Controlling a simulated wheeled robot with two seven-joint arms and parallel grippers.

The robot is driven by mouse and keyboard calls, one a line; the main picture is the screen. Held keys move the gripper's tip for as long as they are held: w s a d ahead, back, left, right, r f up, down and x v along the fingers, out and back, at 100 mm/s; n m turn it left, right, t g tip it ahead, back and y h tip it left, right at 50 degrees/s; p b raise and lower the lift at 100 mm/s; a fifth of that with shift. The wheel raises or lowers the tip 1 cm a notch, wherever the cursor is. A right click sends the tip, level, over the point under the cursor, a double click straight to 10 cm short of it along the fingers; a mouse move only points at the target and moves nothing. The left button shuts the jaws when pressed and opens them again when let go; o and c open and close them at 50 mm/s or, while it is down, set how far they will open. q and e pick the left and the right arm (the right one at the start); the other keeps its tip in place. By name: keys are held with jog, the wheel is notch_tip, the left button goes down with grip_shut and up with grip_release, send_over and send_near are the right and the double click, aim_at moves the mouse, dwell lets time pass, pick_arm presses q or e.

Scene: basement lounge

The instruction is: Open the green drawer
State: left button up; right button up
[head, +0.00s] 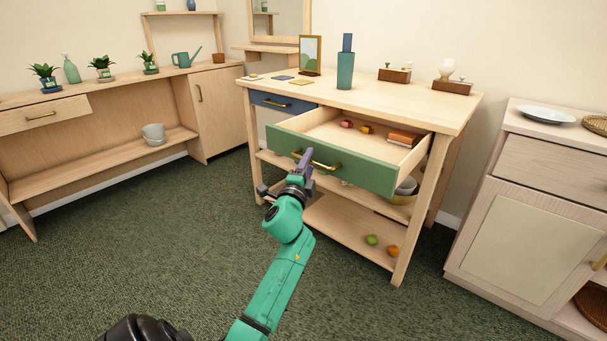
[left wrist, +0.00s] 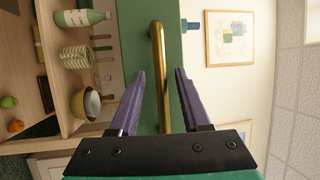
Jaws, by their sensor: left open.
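The green drawer (head: 365,171) is in the wooden table and stands pulled out, with its inside showing in the head view. Inside it lie an orange-brown book (head: 402,138) and small red and yellow items. Its brass handle (head: 318,162) is on the front; in the left wrist view the handle (left wrist: 160,75) runs between the fingers. My left gripper (head: 303,156) is at the left part of the handle. Its purple fingers (left wrist: 158,75) are open, one on each side of the bar, with gaps visible. My right gripper is not in view.
A blue drawer (head: 283,103) is shut beside the green one. The tabletop (head: 390,92) holds a teal vase (head: 345,70), a frame (head: 310,55) and stamps. The lower shelf (head: 345,228) holds fruit. A pale cabinet (head: 520,215) stands at right. The green carpet in front is clear.

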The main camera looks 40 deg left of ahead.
pick_arm(q)
jog(key=v, duration=1.4)
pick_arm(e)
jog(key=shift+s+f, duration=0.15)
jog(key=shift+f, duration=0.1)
